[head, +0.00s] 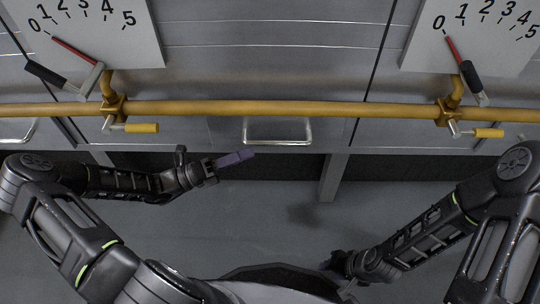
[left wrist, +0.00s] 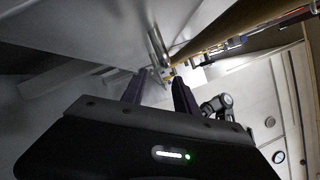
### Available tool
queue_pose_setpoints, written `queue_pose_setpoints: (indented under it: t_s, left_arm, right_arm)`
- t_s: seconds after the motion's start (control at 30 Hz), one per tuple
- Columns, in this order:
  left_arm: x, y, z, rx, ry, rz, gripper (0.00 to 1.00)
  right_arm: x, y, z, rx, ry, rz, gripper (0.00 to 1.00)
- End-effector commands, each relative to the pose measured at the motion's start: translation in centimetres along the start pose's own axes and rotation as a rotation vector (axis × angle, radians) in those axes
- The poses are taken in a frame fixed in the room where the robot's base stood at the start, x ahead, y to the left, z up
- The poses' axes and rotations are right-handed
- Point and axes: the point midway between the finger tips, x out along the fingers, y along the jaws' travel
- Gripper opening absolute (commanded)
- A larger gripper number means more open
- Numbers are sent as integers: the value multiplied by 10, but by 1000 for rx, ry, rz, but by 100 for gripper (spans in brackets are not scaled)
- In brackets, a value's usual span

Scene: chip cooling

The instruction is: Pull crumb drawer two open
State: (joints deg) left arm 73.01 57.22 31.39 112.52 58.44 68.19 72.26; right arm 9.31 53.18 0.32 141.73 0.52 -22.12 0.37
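A low metal drawer front with a silver bar handle (head: 278,139) sits in the middle of the head view, under a yellow pipe. The drawer looks shut, and no number is visible on it. My left gripper (head: 236,159) is just below and left of this handle, apart from it as far as I can see. In the left wrist view the left gripper (left wrist: 159,82) has its two fingers apart with nothing between them. A silver handle (left wrist: 158,46) shows just beyond the fingertips. My right gripper (head: 336,261) is low near my body, and its fingers are not clear.
The yellow pipe (head: 285,108) runs across the front above the handles. Yellow-handled valves (head: 141,128) (head: 489,133) hang below it on both sides. Another drawer handle (head: 17,131) is at the far left. A support leg (head: 333,178) stands right of the middle handle. The grey floor (head: 260,210) is clear.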

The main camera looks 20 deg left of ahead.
Motion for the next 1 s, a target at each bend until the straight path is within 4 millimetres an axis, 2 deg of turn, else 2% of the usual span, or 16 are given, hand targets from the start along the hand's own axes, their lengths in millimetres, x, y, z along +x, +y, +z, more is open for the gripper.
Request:
queue_pose_setpoints:
  t_s: [0.33,0.47,0.57,0.9,1.0]
  left_arm:
    - [0,-1,2,-5,-8,-4,36]
    - [5,-1,2,-4,-7,-5,36]
    - [15,0,1,-3,-6,-5,36]
    - [65,1,0,-4,-5,-5,36]
    - [74,0,1,-4,-5,-4,36]
  right_arm:
    - [0,0,0,0,1,0,36]
    - [2,1,0,0,1,0,36]
    - [6,2,0,0,2,0,36]
    - [23,7,-2,1,10,0,36]
    - [25,8,-2,1,12,0,36]
